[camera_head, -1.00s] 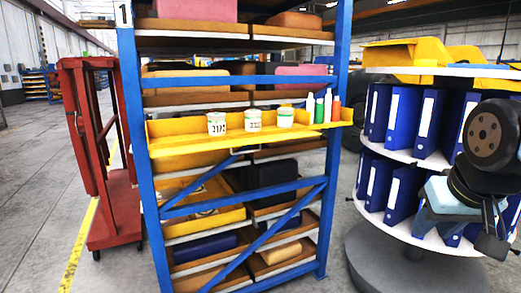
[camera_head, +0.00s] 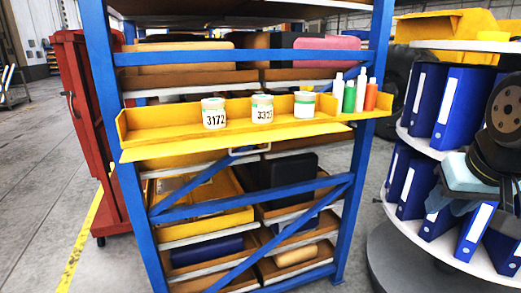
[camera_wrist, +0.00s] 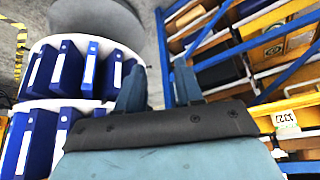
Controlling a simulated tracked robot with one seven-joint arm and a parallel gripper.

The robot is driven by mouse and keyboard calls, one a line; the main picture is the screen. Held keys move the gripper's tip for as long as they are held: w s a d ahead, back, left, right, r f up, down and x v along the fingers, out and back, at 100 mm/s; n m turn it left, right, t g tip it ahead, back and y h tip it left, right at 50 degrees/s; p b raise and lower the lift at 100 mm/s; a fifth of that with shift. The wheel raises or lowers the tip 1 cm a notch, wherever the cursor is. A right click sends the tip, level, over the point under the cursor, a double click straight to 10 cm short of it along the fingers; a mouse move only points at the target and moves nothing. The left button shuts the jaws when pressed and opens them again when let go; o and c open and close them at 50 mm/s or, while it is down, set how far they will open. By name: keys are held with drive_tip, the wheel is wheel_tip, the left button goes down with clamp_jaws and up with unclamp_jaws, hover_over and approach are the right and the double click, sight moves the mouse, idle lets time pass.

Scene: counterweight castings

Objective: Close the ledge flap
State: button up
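The ledge flap appears to be the yellow ledge (camera_head: 180,145) across the front of the blue rack. It stands out roughly level, with a metal handle (camera_head: 250,150) under its front edge. Three labelled tubs (camera_head: 262,110) stand on it, and several small bottles (camera_head: 349,98) stand at its right end. In the wrist view, my gripper (camera_wrist: 157,78) has its two fingers apart with nothing between them. In the head view, my arm is at the far right, well apart from the ledge, and the fingertips are hard to make out. The wrist view shows part of the rack at right.
A round stand with blue binders (camera_head: 462,105) is at right, close to my arm; the binders also show in the wrist view (camera_wrist: 66,70). A red cart (camera_head: 85,125) stands left of the rack (camera_head: 100,80). Floor at the left front is clear.

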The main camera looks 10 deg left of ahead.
drive_tip(key=n+g+y, duration=1.6)
drive_tip(key=n+y, duration=0.4)
drive_tip(key=n, duration=0.1)
approach(253, 152)
drive_tip(key=x, duration=1)
drive_tip(key=shift+w+a+f, duration=0.15)
drive_tip(key=shift+w+a, duration=0.05)
drive_tip(key=shift+w, duration=0.1)
drive_tip(key=shift+c, duration=0.3)
clamp_jaws()
